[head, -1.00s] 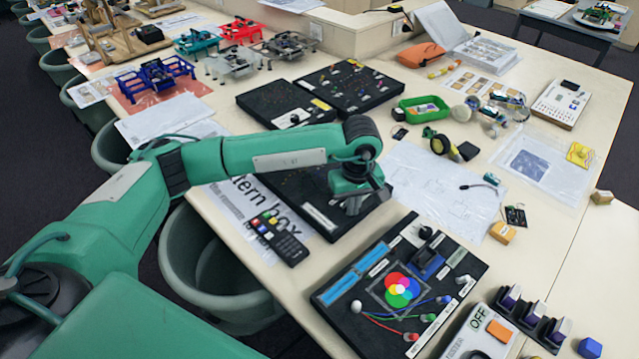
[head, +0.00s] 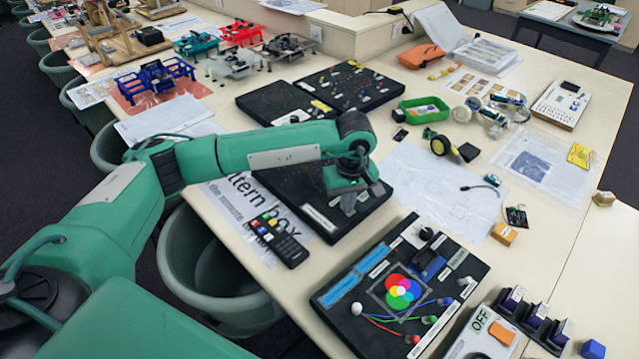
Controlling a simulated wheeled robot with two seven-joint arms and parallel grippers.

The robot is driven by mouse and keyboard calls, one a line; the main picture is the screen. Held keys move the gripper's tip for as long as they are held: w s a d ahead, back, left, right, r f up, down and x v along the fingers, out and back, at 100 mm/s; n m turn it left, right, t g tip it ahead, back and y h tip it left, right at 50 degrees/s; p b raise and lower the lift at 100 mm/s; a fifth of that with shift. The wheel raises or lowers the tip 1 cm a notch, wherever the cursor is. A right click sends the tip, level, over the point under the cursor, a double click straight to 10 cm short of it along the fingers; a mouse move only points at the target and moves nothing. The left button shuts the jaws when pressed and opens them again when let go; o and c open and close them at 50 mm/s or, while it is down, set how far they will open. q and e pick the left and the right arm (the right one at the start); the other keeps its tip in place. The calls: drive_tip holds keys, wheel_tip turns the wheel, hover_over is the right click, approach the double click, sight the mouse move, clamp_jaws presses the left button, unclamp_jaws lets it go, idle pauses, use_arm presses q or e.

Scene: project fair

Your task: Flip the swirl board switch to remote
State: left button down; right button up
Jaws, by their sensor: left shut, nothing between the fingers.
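My left gripper (head: 348,207) is shut and empty, pointing down over the right part of a black board (head: 318,216). I cannot tell whether its fingertips touch the board. A pale label strip shows near that board's front edge. My arm and gripper hide much of its surface, and I make out no switch there. No board is readably marked as the swirl board. Another black board with overlapping coloured circles (head: 388,295) lies nearer, with coloured wires and a dark knob (head: 426,233). A black remote control (head: 281,242) lies on a printed sheet (head: 228,200). My right gripper is out of view.
Two black boards (head: 268,101) lie behind my arm. A green tray (head: 424,110) and a small wheeled thing (head: 450,146) stand to the right. A white box marked OFF (head: 463,345) is at the front right. Grey bins line the table's left edge.

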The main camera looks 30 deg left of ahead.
use_arm(q)
drive_tip(key=r, duration=0.2)
drive_tip(key=r+p, duration=0.1)
drive_tip(key=r, duration=0.4)
drive_tip(key=shift+s+d+p, duration=0.15)
drive_tip(key=shift+d+p, duration=0.2)
idle(0.4)
